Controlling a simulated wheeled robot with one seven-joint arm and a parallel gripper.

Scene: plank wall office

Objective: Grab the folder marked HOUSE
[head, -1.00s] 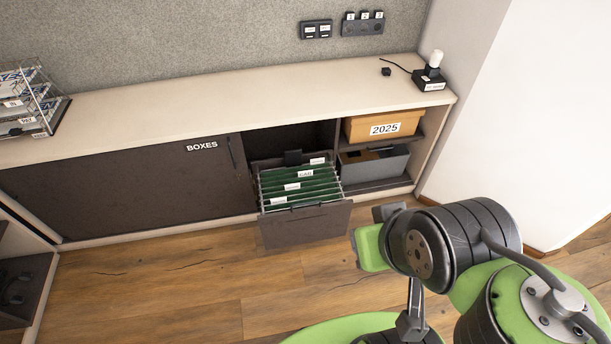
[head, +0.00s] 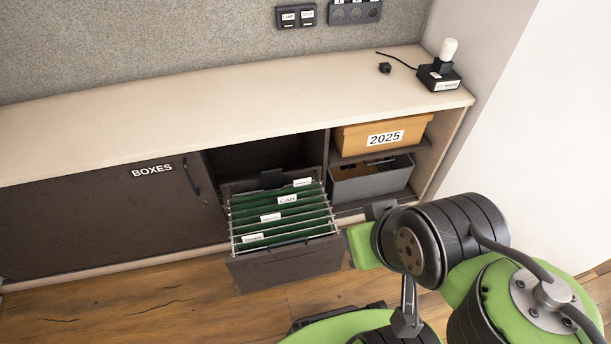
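An open drawer (head: 290,265) holds several green hanging folders (head: 283,211) on metal rails, each with a small white tag. One tag (head: 287,200) seems to read CAR. The other tags, at the back right (head: 303,182), in the middle (head: 270,217) and at the front left (head: 252,239), are too small to read surely, so I cannot tell which folder is marked HOUSE. My green and black arm fills the lower right, just right of the drawer. I cannot make out my gripper's fingers in this view.
A dark sliding door marked BOXES (head: 152,171) is left of the drawer. To its right, an orange box marked 2025 (head: 384,138) sits above a grey open bin (head: 370,180). A long pale countertop (head: 200,105) runs above, with a black device (head: 439,78). Wooden floor (head: 130,305) is clear at lower left.

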